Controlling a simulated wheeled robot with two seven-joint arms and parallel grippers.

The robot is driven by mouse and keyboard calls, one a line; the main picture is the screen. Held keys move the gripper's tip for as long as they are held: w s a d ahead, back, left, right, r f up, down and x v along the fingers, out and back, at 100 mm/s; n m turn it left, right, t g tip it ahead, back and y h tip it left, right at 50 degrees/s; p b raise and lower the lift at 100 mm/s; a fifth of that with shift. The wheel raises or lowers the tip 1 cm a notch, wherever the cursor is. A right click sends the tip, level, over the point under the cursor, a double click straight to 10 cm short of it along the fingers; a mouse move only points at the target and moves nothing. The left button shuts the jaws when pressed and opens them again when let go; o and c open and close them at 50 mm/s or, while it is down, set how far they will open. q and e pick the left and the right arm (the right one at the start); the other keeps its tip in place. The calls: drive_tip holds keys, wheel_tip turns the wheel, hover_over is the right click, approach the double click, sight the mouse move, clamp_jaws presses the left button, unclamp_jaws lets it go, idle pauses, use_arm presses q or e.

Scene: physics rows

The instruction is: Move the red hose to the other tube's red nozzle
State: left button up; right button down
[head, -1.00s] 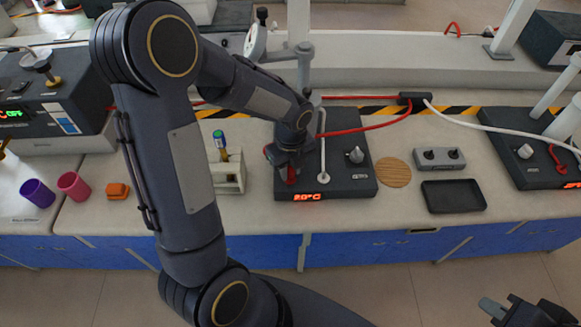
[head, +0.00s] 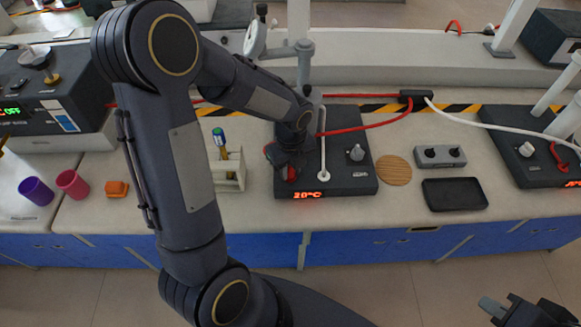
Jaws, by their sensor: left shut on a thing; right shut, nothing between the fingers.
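The red hose (head: 375,126) runs from a small black connector box (head: 413,98) leftward and passes behind my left wrist. My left gripper (head: 289,172) is over the left part of a dark hotplate-like device (head: 345,180), shut on a red piece that looks like the hose's end; the grip is mostly hidden by the gripper. On the device at the far right, a red nozzle (head: 556,157) shows next to a white tube (head: 568,122). My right gripper (head: 497,310) is shut and empty at the bottom right, in front of the bench.
A white hose (head: 470,120) runs from the connector box to the right device. Between the devices lie a round wooden coaster (head: 393,170), a grey twin-knob box (head: 440,156) and a black tray (head: 454,194). A pen holder (head: 228,176) stands left of my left gripper.

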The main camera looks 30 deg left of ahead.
use_arm(q)
drive_tip(key=shift+f, duration=0.2)
drive_tip(key=o, duration=1.5)
drive_tip(key=shift+r, duration=0.15)
drive_tip(key=shift+r+p, duration=3)
drive_tip(key=shift+r, duration=0.4)
drive_tip(key=s+d+r+n+t+h, duration=0.1)
drive_tip(key=s+r+n, duration=0.3)
drive_tip(key=n, duration=0.4)
drive_tip(key=s+d+r+n+t+h, duration=0.1)
drive_tip(key=s+r+n+t, duration=0.1)
drive_tip(key=s+r+n, duration=0.3)
drive_tip(key=s+d+r+n+t+h, duration=0.2)
drive_tip(key=s+r+n, duration=0.3)
drive_tip(key=s+n, duration=0.3)
drive_tip(key=shift+r+n, duration=0.1)
drive_tip(key=shift+n, duration=2.3)
